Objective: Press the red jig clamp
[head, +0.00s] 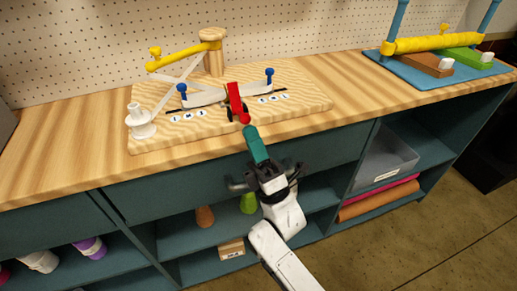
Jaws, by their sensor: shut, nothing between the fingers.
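The red jig clamp (236,101) is a red lever with a ball at its lower end. It stands tilted on a light wooden board (300,95) on the bench, in front of a pale curved bar with blue knobs. My gripper (250,131) reaches up from the bottom of the head view, its teal fingers together and empty. Its tip shows just below the red ball, close to it. I cannot tell whether they touch.
A yellow arm (182,56) on a wooden post (213,52) and a white spool (141,124) stand on the board. At the right, a blue mat (398,74) carries a yellow roll. Shelves below hold a grey bin (386,160).

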